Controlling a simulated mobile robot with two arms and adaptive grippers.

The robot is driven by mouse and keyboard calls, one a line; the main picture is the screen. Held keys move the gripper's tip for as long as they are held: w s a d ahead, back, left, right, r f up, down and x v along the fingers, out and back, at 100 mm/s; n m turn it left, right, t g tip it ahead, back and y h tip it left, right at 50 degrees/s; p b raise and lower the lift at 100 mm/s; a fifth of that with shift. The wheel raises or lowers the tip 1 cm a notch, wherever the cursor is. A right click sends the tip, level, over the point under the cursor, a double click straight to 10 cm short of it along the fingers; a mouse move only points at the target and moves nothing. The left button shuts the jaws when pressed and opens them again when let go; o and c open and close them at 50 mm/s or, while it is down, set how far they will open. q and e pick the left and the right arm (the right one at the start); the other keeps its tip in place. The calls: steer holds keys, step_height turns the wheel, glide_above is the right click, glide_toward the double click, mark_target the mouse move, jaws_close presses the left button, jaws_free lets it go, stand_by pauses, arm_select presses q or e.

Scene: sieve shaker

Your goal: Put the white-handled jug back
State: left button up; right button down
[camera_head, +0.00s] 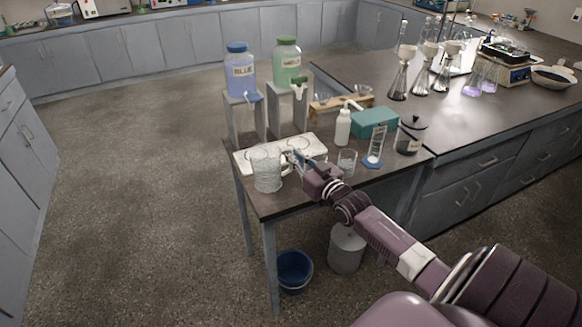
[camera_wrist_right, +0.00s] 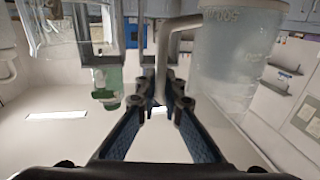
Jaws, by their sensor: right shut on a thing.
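The clear jug with the white handle (camera_head: 267,170) is upright at the front left of the side table, overlapping the front edge of a white mat (camera_head: 314,144). I cannot tell whether it rests on a surface or is held just above. My right gripper (camera_head: 293,159) is at its right side, shut on the handle. In the right wrist view the jug (camera_wrist_right: 237,70) is at the upper right, its pale handle (camera_wrist_right: 168,55) running down between the fingertips (camera_wrist_right: 160,105). My left gripper is not in view.
A small beaker (camera_head: 347,162), measuring cylinder (camera_head: 375,148), white bottle (camera_head: 342,127) and dark lidded jar (camera_head: 410,135) are to the right. A blue bucket (camera_head: 294,271) is below.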

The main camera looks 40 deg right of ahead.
mark_target(292, 168)
steer(key=shift+f, duration=2.35)
steer(key=c, duration=2.1)
jaws_free()
steer(key=shift+f, duration=0.1)
steer(key=shift+s, duration=0.1)
steer(key=s, duration=1.2)
steer(key=shift+a+b, duration=0.35)
steer(key=shift+f, duration=0.1)
